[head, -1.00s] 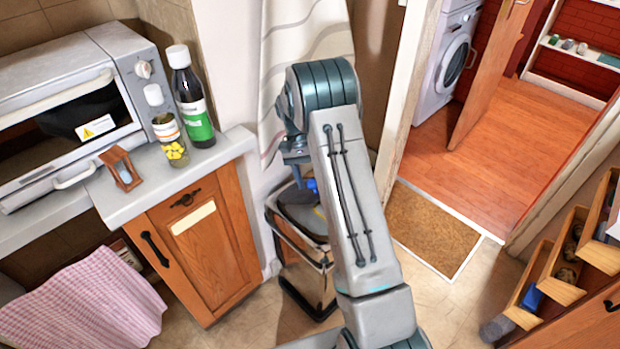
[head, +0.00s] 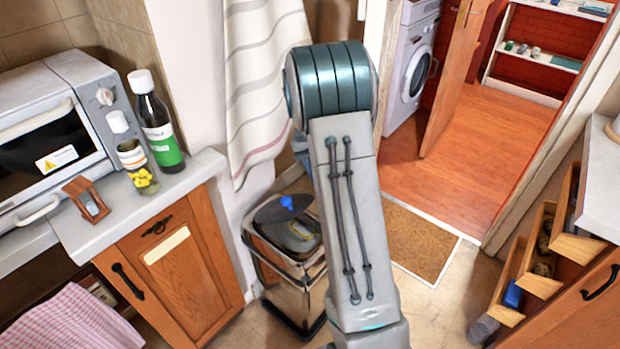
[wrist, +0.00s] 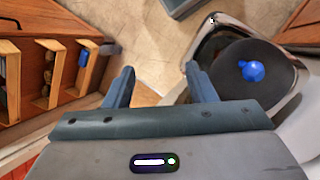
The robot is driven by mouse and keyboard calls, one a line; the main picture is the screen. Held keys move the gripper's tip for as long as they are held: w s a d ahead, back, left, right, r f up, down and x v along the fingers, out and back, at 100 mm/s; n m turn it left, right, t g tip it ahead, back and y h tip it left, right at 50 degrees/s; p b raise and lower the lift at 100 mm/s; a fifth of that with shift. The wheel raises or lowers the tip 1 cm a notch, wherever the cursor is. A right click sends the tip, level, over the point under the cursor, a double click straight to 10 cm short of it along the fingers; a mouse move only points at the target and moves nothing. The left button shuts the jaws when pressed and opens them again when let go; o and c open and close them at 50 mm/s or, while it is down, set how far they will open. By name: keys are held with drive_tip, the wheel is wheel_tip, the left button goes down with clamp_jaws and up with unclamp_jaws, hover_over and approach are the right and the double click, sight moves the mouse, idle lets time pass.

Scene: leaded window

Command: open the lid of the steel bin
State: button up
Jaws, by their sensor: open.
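The steel bin (head: 275,270) stands on the floor right of the wooden cabinet, partly covered by my arm in the head view. Its dark lid (head: 268,211) with a blue knob (head: 287,202) lies at its top; I cannot tell whether it is fully seated. In the wrist view the dark lid (wrist: 240,95) and blue knob (wrist: 252,71) show at the right, inside a shiny steel rim (wrist: 212,35). My gripper (wrist: 160,85) is open and empty, with floor between its fingers. The bin is to the right of the fingers there. The head view hides the gripper behind my arm.
A cabinet (head: 190,275) with a counter, bottles and a toaster oven (head: 45,140) stands left. A striped curtain (head: 262,80) hangs behind the bin. Open drawers (head: 545,262) stand right. A doormat (head: 420,245) and clear floor lie between.

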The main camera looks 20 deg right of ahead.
drive_tip(key=shift+s+d+r, duration=0.15)
drive_tip(key=shift+s+d, duration=0.05)
drive_tip(key=shift+d, duration=0.05)
